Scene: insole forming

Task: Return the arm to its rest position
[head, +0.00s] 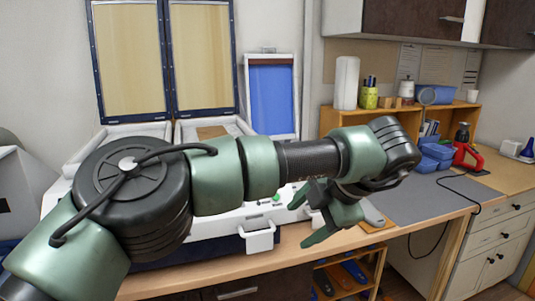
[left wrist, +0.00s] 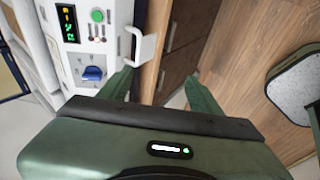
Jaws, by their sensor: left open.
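My left arm reaches across the head view from the lower left, green and black. My left gripper (head: 308,228) hangs at its end over the front edge of the workbench (head: 185,278), right of the white forming machine (head: 258,240). In the left wrist view the gripper's two green fingers (left wrist: 160,88) are spread apart with nothing between them. The machine's white handle (left wrist: 142,46) and its panel with a green button (left wrist: 97,15) and blue switch (left wrist: 92,74) show beside the left finger. My right gripper is not in view.
A grey mat (head: 415,200) covers the bench to the right. Blue bins (head: 432,155) and a red tool (head: 468,157) stand behind it. Open shelves (head: 350,275) and white drawers (head: 497,245) are below. A grey-topped stool or seat (left wrist: 300,88) stands on the wooden floor.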

